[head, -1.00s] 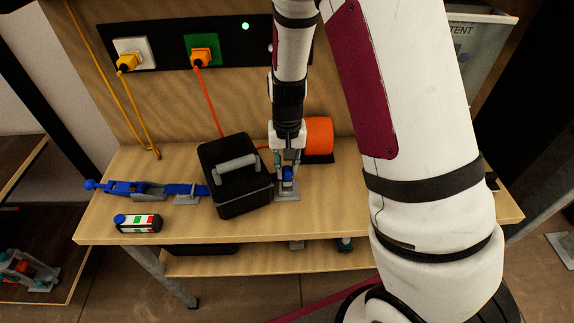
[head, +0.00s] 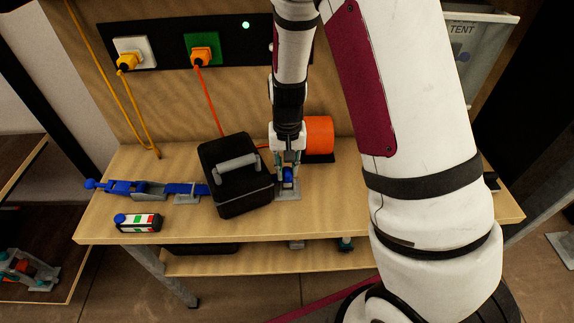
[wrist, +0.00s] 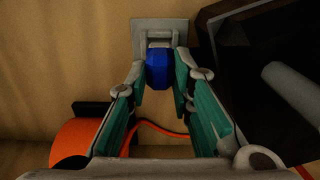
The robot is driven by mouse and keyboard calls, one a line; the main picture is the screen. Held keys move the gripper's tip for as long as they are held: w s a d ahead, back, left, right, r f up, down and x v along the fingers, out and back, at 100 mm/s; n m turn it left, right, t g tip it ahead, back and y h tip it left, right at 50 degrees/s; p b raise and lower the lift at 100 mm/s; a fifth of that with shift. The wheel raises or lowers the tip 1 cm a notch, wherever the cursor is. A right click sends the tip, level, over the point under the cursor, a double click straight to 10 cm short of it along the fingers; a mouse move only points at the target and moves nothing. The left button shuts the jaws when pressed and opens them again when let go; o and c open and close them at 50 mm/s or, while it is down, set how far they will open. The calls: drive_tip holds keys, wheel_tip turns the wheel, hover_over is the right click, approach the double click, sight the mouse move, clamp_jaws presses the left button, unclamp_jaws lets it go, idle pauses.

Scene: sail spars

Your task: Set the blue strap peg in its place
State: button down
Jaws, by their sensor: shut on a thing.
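The blue peg (head: 288,174) is at the grey bracket (head: 290,195) just right of the black case. My gripper (head: 287,168) points down there, its fingers shut on the peg. In the wrist view, the peg (wrist: 159,72) sits between the two green-padded fingertips (wrist: 160,78), against the grey bracket (wrist: 160,24). I cannot tell how deep the peg sits in the bracket. More blue strap parts (head: 124,187) with grey brackets lie on the bench to the left of the case.
A black case (head: 243,202) with a grey handle stands close left of my gripper. An orange cylinder (head: 320,133) stands behind right, with an orange cable near it. A small labelled box (head: 138,223) lies front left. The front middle edge is clear.

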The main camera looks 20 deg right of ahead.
drive_tip(key=shift+f+b, duration=0.3)
drive_tip(key=shift+f, duration=0.95)
drive_tip(key=c, duration=1.3)
unclamp_jaws()
wheel_tip(320, 180, up, 12)
drive_tip(key=shift+r, duration=0.1)
drive_tip(key=s+r+n+t, duration=0.2)
drive_tip(key=s+r, duration=0.4)
drive_tip(key=r, duration=0.6)
drive_tip(key=s+r+t, duration=0.1)
drive_tip(key=s+r, duration=0.1)
drive_tip(key=s, duration=0.2)
drive_tip(key=s+r+n+t+b, duration=0.1)
drive_tip(key=s+r, duration=0.1)
drive_tip(key=s, duration=0.2)
drive_tip(key=s+r+t, duration=0.1)
drive_tip(key=s+r, duration=0.1)
drive_tip(key=s, duration=0.2)
drive_tip(key=shift+s+r+n+t+b, duration=0.1)
drive_tip(key=shift+r+n+t+b, duration=0.15)
drive_tip(key=shift+n+t+b, duration=0.1)
